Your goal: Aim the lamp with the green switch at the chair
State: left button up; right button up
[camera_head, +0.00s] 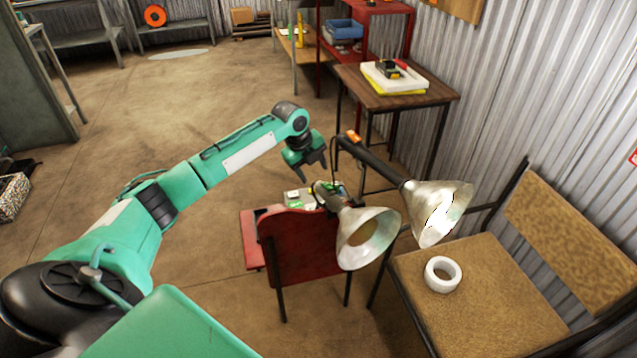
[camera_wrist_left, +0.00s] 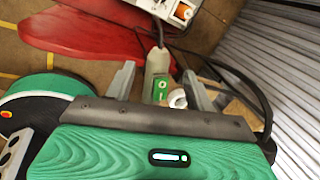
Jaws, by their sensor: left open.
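The lamp with the green switch has a dull metal cone shade (camera_head: 368,238), its opening facing the lower right in the head view. Its green switch (camera_wrist_left: 161,88) shows on a pale grey body in the left wrist view. My left gripper (camera_head: 311,168) is open just above and left of this lamp's rear end. In the wrist view, its fingers (camera_wrist_left: 159,84) are on either side of the switch body in the picture; contact is unclear. A wooden-seated chair (camera_head: 490,305) stands at right, and a red chair (camera_head: 305,240) stands below the lamp. The right gripper is out of view.
A second lamp (camera_head: 437,208) with an orange switch (camera_head: 354,136) is close on the right. A white tape roll (camera_head: 430,275) lies on the wooden chair. A small table (camera_head: 440,92) stands behind, near the corrugated wall.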

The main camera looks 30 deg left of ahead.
aim_at(318, 182)
pick_arm(q)
jog(key=x, duration=0.6)
jog(key=shift+f, duration=0.1)
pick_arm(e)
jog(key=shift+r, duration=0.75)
pick_arm(q)
jog(key=shift+c, duration=0.2)
jog(key=shift+d, duration=0.1)
grip_shut()
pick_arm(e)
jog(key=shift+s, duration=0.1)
